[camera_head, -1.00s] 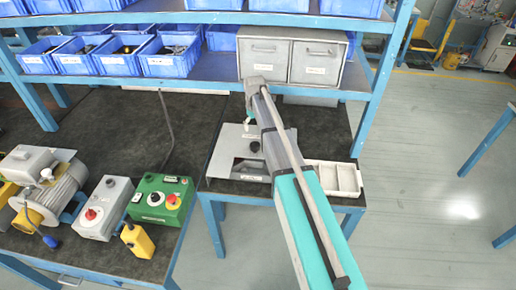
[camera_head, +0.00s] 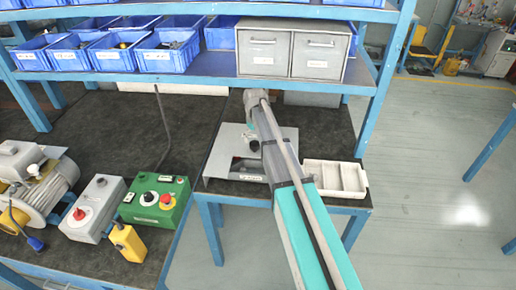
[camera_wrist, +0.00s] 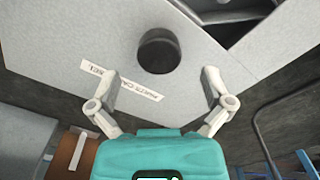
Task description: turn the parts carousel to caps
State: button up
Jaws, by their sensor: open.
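The parts carousel is a grey flat-topped housing (camera_head: 222,140) on the dark bench, labelled "PARTS CAROUSEL", with a window in its front side. Its round black knob (camera_wrist: 158,50) stands on the top plate in the wrist view; in the head view my arm partly covers it. My gripper (camera_wrist: 160,82) is open and empty, its two pale fingers spread to either side below the knob and apart from it. In the head view my arm hides most of the gripper. Which compartment faces the window cannot be read.
A white divided tray (camera_head: 308,177) stands right of the carousel. A two-drawer grey cabinet (camera_head: 292,80) and blue bins (camera_head: 165,50) sit on the shelf above. A green control box (camera_head: 150,215) and grey switch box (camera_head: 85,228) stand at left.

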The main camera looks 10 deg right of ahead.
aim_at(255, 144)
jog(key=shift+f+b, duration=1.55)
jog(key=shift+f, duration=0.35)
